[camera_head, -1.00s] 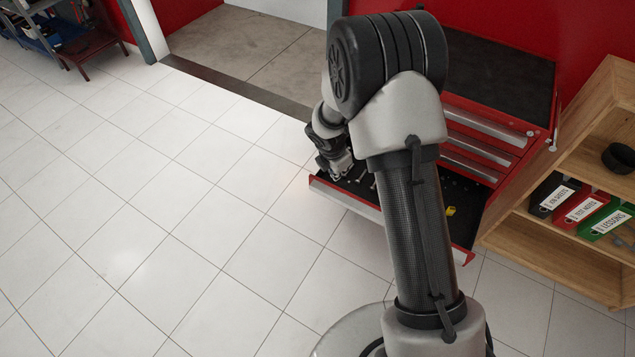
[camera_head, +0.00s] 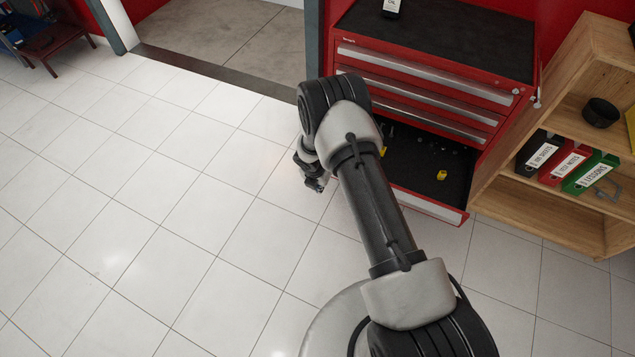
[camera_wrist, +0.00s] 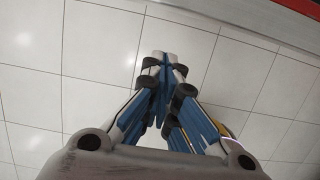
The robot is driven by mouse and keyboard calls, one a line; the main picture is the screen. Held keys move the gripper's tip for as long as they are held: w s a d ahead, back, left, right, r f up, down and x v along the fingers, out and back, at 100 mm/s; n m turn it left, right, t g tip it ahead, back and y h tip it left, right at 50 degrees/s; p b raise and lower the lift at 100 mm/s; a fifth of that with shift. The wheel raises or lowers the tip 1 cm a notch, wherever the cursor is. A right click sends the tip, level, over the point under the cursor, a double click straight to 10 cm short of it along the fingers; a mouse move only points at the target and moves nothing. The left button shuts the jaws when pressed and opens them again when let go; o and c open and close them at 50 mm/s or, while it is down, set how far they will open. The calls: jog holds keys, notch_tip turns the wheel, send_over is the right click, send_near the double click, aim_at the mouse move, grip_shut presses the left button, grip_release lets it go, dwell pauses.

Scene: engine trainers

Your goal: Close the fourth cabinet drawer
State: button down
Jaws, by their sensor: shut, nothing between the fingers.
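The red tool cabinet (camera_head: 440,75) stands against the back wall. Its lowest visible drawer (camera_head: 425,201) is pulled out, with its dark inside showing. Its left part is hidden behind my arm. The three drawers above it look shut. My gripper (camera_head: 314,187) is shut and empty. It is left of the open drawer, over the white floor, apart from the visible drawer front. In the wrist view the closed fingertips (camera_wrist: 163,58) point at floor tiles, and a red and grey edge crosses the top right; I cannot tell whether it is the drawer front.
A yellow item (camera_head: 441,175) and small dark items lie in the open drawer. A wooden shelf (camera_head: 555,215) with binders (camera_head: 565,165) stands close to the cabinet's right. A black-labelled oil bottle (camera_head: 391,8) is on the cabinet top.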

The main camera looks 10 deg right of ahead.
jog(key=shift+w+d+r, duration=0.15)
jog(key=shift+w+d, duration=0.35)
jog(key=shift+w, duration=0.3)
jog(key=shift+w+d+r, duration=0.15)
jog(key=shift+w+d, duration=0.35)
jog(key=shift+w, duration=0.25)
